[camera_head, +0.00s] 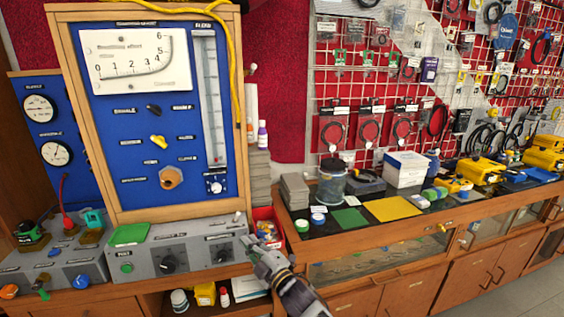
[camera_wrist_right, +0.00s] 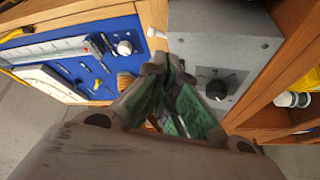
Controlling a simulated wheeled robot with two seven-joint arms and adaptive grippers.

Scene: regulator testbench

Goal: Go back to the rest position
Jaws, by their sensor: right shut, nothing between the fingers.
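My right gripper (camera_head: 252,246) comes in from the lower right in the head view. Its fingers are near the right end of the grey control box (camera_head: 160,256), in front of the blue test panel (camera_head: 132,148). In the right wrist view the right gripper (camera_wrist_right: 172,72) has its fingertips together, with nothing seen between them. That view also shows the blue panel (camera_wrist_right: 75,66) and the grey box with a black knob (camera_wrist_right: 240,45). From these views I cannot tell whether the fingers touch the box. My left gripper is not in view.
A wooden counter (camera_head: 380,247) on the right holds a dark jar (camera_head: 331,183), a white box (camera_head: 405,169) and yellow tools (camera_head: 480,171). A red bin (camera_head: 268,228) stands close beside my right gripper. Open shelves with small bottles (camera_head: 180,300) are below. Grey floor (camera_head: 520,290) shows at lower right.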

